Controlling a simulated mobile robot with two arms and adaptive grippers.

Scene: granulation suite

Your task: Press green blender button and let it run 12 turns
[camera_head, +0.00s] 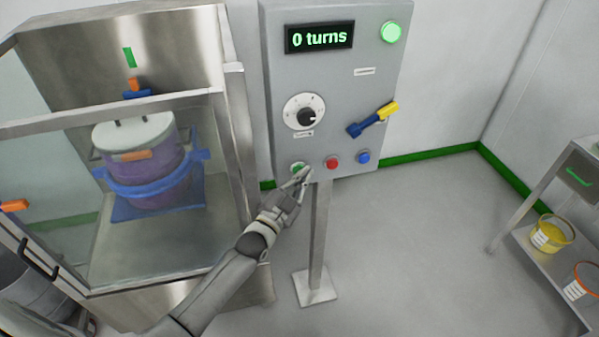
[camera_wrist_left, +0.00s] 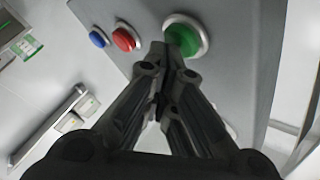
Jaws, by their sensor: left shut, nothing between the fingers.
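The green button (camera_head: 298,168) is at the lower left of the grey control panel (camera_head: 345,95). It shows large in the left wrist view (camera_wrist_left: 184,38), partly covered by my fingertips. My left gripper (camera_head: 305,175) is shut and empty, its tips at the green button; I cannot tell whether they touch it. The display (camera_head: 319,37) reads "0 turns", and a round green lamp (camera_head: 391,32) beside it is lit. The blender (camera_head: 145,165), a purple drum with a white lid in a blue cradle, stands behind the clear guard at left. My right gripper is not in view.
A red button (camera_head: 332,162) and a blue button (camera_head: 364,158) sit right of the green one. A dial (camera_head: 305,112) and a blue-and-yellow lever (camera_head: 373,119) are above. A shelf (camera_head: 545,255) with containers stands at right. The floor between is clear.

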